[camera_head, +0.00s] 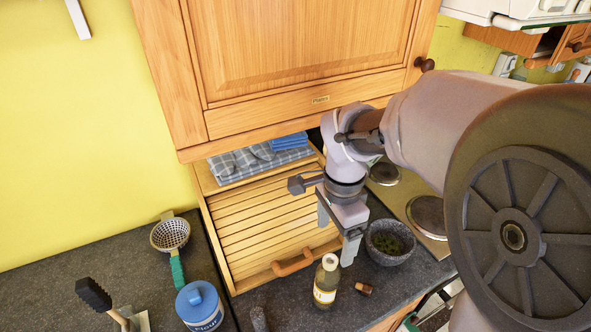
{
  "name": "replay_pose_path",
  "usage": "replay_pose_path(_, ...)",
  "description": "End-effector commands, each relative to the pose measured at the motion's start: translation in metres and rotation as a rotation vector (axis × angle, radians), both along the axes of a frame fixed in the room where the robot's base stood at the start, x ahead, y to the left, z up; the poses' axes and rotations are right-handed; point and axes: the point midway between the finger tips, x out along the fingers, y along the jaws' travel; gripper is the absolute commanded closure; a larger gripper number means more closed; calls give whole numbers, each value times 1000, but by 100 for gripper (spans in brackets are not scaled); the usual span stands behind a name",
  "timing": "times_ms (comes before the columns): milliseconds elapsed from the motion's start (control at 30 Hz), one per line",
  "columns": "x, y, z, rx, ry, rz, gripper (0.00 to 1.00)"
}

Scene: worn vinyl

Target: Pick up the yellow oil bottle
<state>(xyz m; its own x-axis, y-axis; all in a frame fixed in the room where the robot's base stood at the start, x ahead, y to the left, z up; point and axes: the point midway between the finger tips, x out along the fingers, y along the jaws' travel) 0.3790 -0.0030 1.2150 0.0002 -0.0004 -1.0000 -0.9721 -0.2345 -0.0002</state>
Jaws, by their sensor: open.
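The yellow oil bottle (326,281) stands upright on the dark counter near the front edge, with a pale cap and a light label. My gripper (336,236) hangs above and just behind it, fingers pointing down. The gripper is open and nothing shows between its fingers. One finger overlaps the view close to the bottle's cap; I cannot tell whether they touch.
A stone mortar (388,244) with green contents stands right of the bottle, and a cork (364,288) lies beside it. A wooden bread box (262,228) is behind. A blue-lidded canister (200,307) stands at left. Hotplates (426,214) are at right.

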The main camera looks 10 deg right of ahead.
Motion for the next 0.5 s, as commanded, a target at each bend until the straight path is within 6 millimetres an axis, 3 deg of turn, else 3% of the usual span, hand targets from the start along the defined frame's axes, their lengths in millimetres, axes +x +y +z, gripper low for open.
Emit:
replay_pose_path(33,-1,0,-22,1,4,0,18)
replay_pose_path(133,-1,0,-51,1,3,2,18)
replay_pose_path(367,0,1,-84,1,-1,2,18)
replay_pose_path(500,1,1,-113,1,0,3,18)
